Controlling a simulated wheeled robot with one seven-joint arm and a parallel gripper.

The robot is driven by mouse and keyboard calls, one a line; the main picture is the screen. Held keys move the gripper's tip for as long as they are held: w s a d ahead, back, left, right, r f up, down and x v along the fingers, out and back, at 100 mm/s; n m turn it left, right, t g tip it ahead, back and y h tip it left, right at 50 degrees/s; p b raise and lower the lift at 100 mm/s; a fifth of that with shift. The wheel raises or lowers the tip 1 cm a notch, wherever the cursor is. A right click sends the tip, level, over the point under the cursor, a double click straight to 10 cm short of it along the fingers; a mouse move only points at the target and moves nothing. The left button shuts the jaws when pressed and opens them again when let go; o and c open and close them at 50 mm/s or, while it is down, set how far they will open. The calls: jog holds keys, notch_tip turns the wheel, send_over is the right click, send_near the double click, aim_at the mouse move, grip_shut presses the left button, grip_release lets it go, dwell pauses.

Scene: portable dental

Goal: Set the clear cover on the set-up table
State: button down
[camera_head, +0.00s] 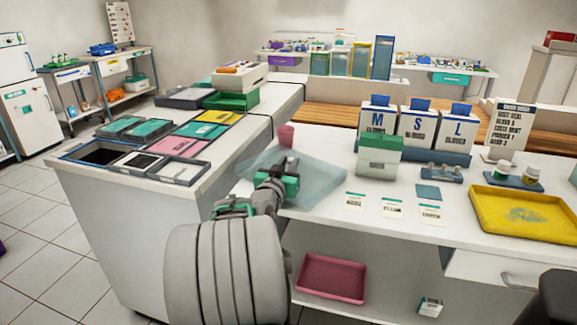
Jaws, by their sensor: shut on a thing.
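The clear cover (322,186) is a see-through, pale blue sheet-like piece over the left part of the white set-up table (395,170). My gripper (284,163) is at the cover's left side and shut on it. My wrist and the green part of the gripper hide the grip and part of the cover's near left side. I cannot tell whether the cover touches the tabletop or hangs just above it.
A pink cup-like thing (286,136) stands just behind my gripper. Right of the cover are a green-and-white box (379,160), small white cards (392,207) and a yellow tray (520,208). Glove boxes (416,128) line the back. Trays (136,168) fill the left counter.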

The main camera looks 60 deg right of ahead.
jog(key=shift+f, duration=0.1)
jog(key=c, duration=1.2)
grip_release()
jog(key=shift+c, duration=0.2)
jog(key=shift+a, duration=0.15)
jog(key=a, duration=0.3)
jog(key=s+a, duration=0.1)
jog(key=a, duration=0.7)
jog(key=shift+s, duration=0.3)
jog(key=shift+s+a, duration=0.15)
jog(key=shift+a, duration=0.15)
